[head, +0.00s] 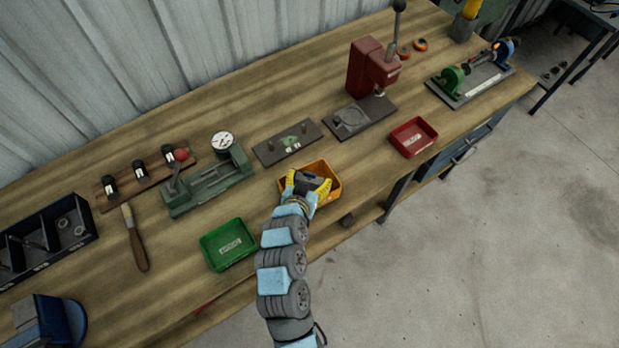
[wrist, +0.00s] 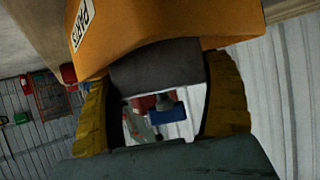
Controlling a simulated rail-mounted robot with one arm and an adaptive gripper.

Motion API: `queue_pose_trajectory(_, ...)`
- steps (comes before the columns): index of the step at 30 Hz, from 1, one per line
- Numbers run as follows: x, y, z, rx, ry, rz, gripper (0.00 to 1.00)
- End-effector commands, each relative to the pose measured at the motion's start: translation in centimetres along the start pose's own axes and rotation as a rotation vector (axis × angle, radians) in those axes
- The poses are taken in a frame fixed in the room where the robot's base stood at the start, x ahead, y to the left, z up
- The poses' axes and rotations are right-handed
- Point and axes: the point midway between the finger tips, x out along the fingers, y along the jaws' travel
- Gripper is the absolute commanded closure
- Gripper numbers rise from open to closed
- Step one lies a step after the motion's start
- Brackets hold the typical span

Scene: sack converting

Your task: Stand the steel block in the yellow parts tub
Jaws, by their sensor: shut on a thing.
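The yellow parts tub (head: 335,186) sits on the bench near its front edge. Its orange-yellow wall with a PARTS label fills the top of the wrist view (wrist: 170,28). My gripper (head: 309,186) is at the tub, with its yellow fingers shut on the steel block (head: 313,182). In the wrist view the block (wrist: 160,118) sits between both fingers, with a dark part and a shiny, mirror-like face. The block overlaps the tub opening in the head view. I cannot tell whether it touches the tub floor; its lower end is hidden.
A green tub (head: 228,244) stands to the left and a red tub (head: 414,137) to the right. Behind are a dark plate (head: 287,143), a green dial gauge fixture (head: 207,180) and a red press (head: 368,70).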

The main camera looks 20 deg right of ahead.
Motion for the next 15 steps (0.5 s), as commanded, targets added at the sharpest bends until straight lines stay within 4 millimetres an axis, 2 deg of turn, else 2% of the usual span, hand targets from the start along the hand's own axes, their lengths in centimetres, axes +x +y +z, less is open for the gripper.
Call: queue_pose_trajectory(15, 0.44, -0.02, 0.73, 0.0, 0.003, -0.001, 0.58)
